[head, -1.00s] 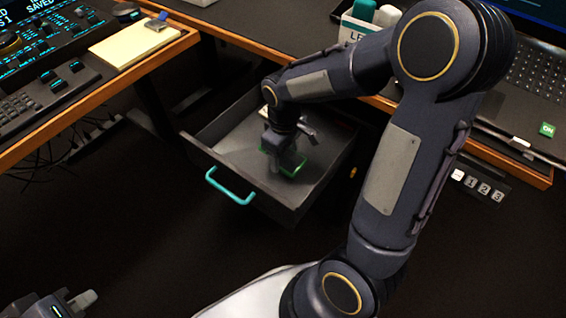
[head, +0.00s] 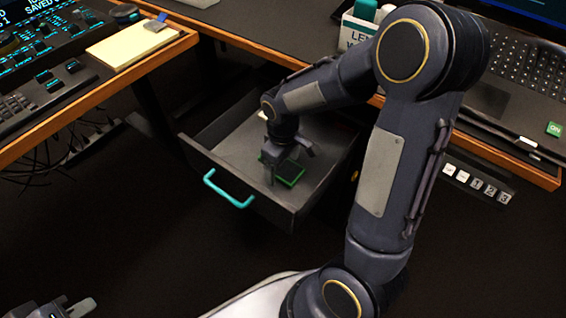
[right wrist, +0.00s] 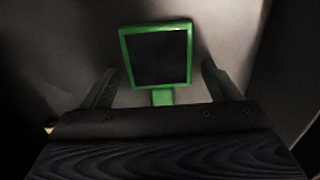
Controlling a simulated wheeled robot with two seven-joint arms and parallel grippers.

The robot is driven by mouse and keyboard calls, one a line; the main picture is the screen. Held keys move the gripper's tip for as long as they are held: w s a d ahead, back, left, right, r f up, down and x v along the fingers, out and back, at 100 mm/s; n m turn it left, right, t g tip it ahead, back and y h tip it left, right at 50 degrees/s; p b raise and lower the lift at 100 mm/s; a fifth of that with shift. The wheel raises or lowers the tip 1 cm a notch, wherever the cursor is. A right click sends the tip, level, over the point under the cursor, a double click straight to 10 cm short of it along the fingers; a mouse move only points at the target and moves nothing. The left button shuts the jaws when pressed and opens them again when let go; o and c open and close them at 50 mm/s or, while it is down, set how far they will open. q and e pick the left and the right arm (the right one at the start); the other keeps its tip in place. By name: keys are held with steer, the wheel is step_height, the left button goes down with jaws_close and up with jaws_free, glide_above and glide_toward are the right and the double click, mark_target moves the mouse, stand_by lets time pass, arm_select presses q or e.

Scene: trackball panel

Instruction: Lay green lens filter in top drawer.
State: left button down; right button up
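The green lens filter (head: 290,172), a green square frame with a dark pane and a short tab, lies on the floor of the open top drawer (head: 226,148). It also shows in the right wrist view (right wrist: 160,56), with its tab pointing towards my gripper. My right gripper (head: 289,165) is inside the drawer, right at the filter. In the right wrist view its fingers (right wrist: 160,85) are spread wide on both sides of the tab, touching nothing that I can see. My left gripper (head: 78,308) is only partly in view at the bottom left corner, away from the drawer.
The drawer has a teal handle (head: 229,189) at its front. A small pale item at the drawer's back is mostly hidden by my right arm. A desk with a yellow notepad (head: 128,44) stands left, and a laptop (head: 520,85) sits on the right desk.

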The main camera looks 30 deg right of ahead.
mark_target(283, 168)
step_height(283, 168, up, 11)
steer(key=p, duration=0.5)
steer(key=s+a+r+m+t+y, duration=0.2)
steer(key=s+r+m, duration=0.1)
steer(key=s, duration=0.5)
steer(key=s+a+r+m+t+y, duration=0.1)
steer(key=s+a+r+m+t, duration=0.2)
steer(key=s, duration=0.5)
steer(key=shift+r+t+y, duration=0.3)
steer(key=shift+r+y, duration=0.1)
steer(key=shift+r, duration=0.05)
step_height(283, 168, up, 28)
steer(key=p, duration=2.8)
steer(key=shift+r, duration=0.15)
